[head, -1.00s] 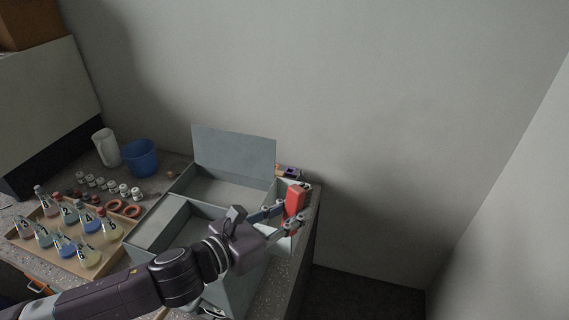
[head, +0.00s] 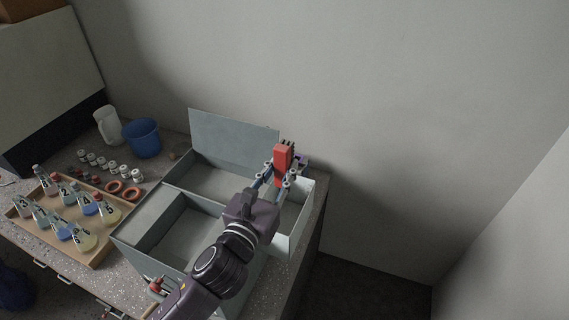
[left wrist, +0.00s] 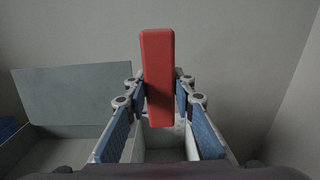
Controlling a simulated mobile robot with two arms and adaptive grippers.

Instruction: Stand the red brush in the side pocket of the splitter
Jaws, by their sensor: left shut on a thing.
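The red brush (head: 283,164) is upright between the fingers of my left gripper (head: 275,178), which is shut on it. In the left wrist view the brush (left wrist: 158,78) stands tall between both blue finger pads. The splitter (head: 150,207) is a grey-blue divided box with a raised panel at its back. Its side pocket (head: 303,212) is the narrow compartment on the right, partly hidden by my arm in the head view. In the left wrist view the pocket (left wrist: 163,155) opens below and behind the brush. My right gripper is not in view.
A wooden tray (head: 88,258) of labelled flasks stands left of the splitter. Small jars, orange rings (head: 131,194), a blue bucket (head: 142,138) and a white jug (head: 108,125) are behind it. The bench ends just right of the splitter; a wall rises behind.

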